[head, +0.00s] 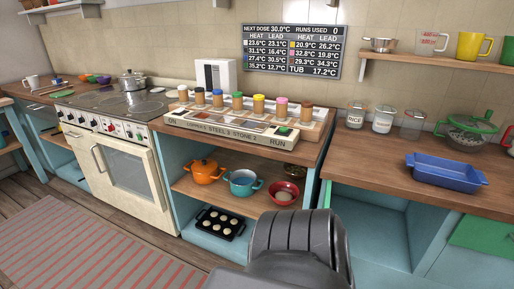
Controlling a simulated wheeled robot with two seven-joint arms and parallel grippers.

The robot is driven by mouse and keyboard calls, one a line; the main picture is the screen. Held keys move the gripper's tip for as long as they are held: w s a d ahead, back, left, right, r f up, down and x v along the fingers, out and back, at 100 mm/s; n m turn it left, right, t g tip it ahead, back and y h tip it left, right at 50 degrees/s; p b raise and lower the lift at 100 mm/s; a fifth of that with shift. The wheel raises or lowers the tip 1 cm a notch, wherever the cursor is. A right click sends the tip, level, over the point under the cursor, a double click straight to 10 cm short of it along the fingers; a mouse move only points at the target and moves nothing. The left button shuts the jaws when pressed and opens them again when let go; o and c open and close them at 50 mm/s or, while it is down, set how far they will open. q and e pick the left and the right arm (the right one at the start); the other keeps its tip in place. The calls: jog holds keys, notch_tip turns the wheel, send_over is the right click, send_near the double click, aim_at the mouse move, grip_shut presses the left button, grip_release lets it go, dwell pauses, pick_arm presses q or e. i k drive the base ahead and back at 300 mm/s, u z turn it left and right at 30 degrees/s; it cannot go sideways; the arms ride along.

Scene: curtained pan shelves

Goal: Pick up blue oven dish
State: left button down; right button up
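The blue oven dish (447,174) sits upright on the wooden countertop at the right of the head view. It is rectangular with low walls and looks empty. A dark grey rounded part of my own arm rises at the bottom middle of the view, well to the left of the dish. No fingers show on it, and neither gripper is in view. Nothing touches the dish from above.
A wall shelf (440,70) with cups hangs above. The countertop (375,168) left of the dish is clear.

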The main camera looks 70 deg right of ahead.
aim_at(455, 176)
jog(key=i, duration=0.9)
jog(key=z, duration=3.7)
jog(key=i, duration=0.5)
jog(key=z, duration=0.1)
